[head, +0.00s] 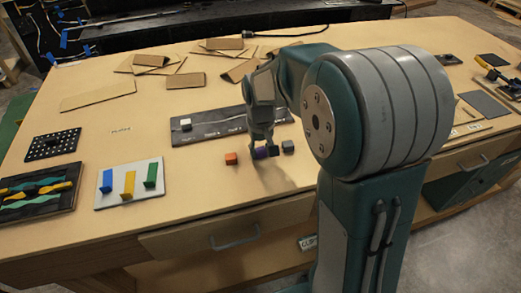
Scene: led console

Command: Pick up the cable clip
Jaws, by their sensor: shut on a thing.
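My gripper (264,147) is low over the front middle of the table, its fingers pointing down. It is shut on a small purple block-like piece (260,153), which looks to be at or just above the table top. The fingers hide part of it. A small black piece (274,152) is close beside the fingers on the right, and a dark grey-green block (288,146) is just beyond it. An orange block (231,158) sits to the left, apart from the gripper. From this view I cannot tell for sure which small piece is the cable clip.
A dark strip board (205,131) with a white block (185,124) lies behind the gripper. A white panel (130,196) with blue, yellow and green tabs lies left. Cardboard pieces (185,80) lie at the back. Bare table (200,195) is in front, with a drawer handle (235,240) below.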

